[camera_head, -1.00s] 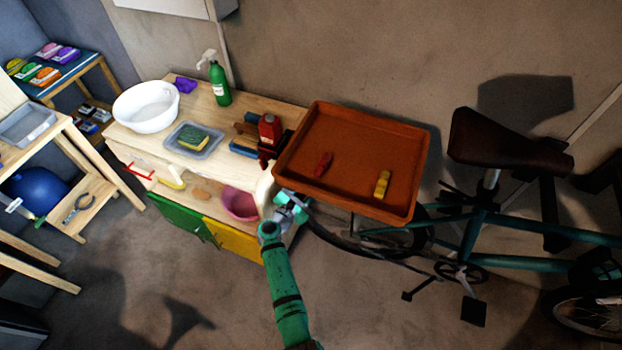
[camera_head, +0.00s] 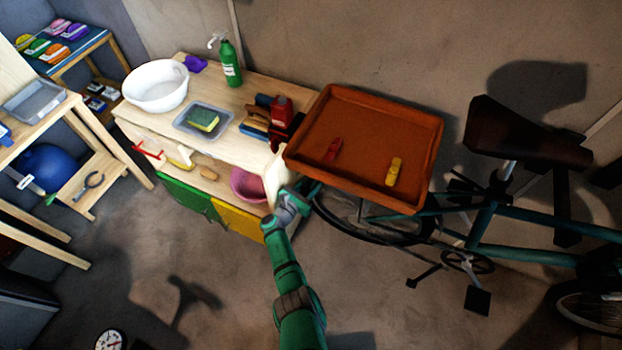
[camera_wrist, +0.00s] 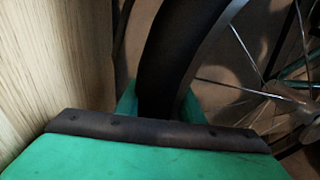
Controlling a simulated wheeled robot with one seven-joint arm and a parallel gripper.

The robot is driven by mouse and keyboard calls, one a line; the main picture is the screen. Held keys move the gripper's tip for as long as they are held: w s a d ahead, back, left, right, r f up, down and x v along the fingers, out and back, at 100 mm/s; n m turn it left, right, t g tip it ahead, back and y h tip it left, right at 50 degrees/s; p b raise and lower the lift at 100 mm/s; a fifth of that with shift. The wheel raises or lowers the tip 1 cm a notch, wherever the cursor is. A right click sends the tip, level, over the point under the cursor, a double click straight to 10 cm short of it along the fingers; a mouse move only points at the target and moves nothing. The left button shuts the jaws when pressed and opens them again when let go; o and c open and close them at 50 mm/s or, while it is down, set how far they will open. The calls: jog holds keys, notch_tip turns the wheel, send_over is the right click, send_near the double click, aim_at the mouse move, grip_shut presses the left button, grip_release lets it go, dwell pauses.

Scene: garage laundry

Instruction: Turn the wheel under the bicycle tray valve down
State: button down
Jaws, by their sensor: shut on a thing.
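The bicycle wheel (camera_head: 350,222) is under the orange tray (camera_head: 436,150), which hides its upper part. In the wrist view its dark tyre (camera_wrist: 172,50) runs down between my green fingers, with spokes and hub to the right. My gripper (camera_wrist: 158,102) is shut on the tyre, one finger on each side. In the head view my gripper (camera_head: 309,190) is at the tray's near left corner, beside the cabinet end. I cannot make out a valve on the wheel.
The wooden cabinet (camera_head: 270,97) stands close to the left of my gripper, its side (camera_wrist: 50,60) filling the left of the wrist view. The bicycle frame (camera_head: 480,225) and pedals extend right. Open floor (camera_head: 200,265) lies in front.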

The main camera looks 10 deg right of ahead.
dwell(0.4)
jog(key=c, duration=1.2)
grip_release()
jog(key=s+r, duration=0.1)
jog(key=r, duration=0.2)
jog(key=s+r, duration=0.2)
jog(key=r, duration=0.1)
jog(key=s+r, duration=0.2)
jog(key=shift+s+a+r, duration=0.2)
jog(key=shift+a+r, duration=0.05)
jog(key=shift+r, duration=0.15)
jog(key=s+r, duration=0.1)
jog(key=s, duration=0.2)
jog(key=s+r, duration=0.1)
jog(key=s, duration=0.1)
jog(key=s+a+r, duration=0.1)
jog(key=s+r, duration=0.1)
jog(key=s, duration=0.1)
jog(key=shift+s, duration=0.3)
